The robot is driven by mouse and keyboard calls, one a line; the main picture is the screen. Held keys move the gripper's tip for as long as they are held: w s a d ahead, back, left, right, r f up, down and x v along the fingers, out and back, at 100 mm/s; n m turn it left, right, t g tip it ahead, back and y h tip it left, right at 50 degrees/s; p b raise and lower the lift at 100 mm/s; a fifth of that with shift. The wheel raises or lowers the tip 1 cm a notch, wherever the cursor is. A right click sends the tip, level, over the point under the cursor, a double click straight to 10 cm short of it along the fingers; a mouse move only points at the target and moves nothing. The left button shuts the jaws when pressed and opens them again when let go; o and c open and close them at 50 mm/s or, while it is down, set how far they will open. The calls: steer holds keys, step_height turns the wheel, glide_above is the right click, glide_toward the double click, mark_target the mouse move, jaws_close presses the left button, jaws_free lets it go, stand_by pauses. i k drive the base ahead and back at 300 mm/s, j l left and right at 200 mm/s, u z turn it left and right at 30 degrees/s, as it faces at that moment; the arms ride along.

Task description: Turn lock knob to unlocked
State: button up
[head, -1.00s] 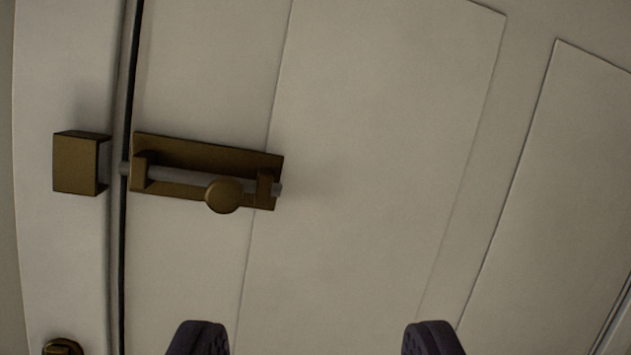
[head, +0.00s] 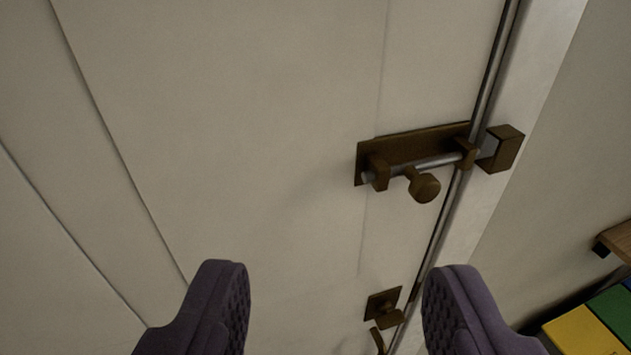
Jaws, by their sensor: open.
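A bronze slide bolt plate (head: 415,145) is on the white door, right of centre. Its grey rod (head: 440,161) runs through two brackets, and the round lock knob (head: 425,187) hangs from it, tilted down. A bronze keeper block (head: 506,149) is on the frame across the door gap; I cannot tell whether the rod enters it.
A smaller bronze fitting with a handle (head: 386,308) is low on the door, seen between my fingers. A wooden ledge (head: 617,241) and yellow, green and blue panels (head: 580,332) are at the lower right. The door's left side is clear.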

mark_target(388, 318)
steer(key=k+l+u, duration=0.15)
steer(key=k+u, duration=0.5)
steer(key=k, duration=0.3)
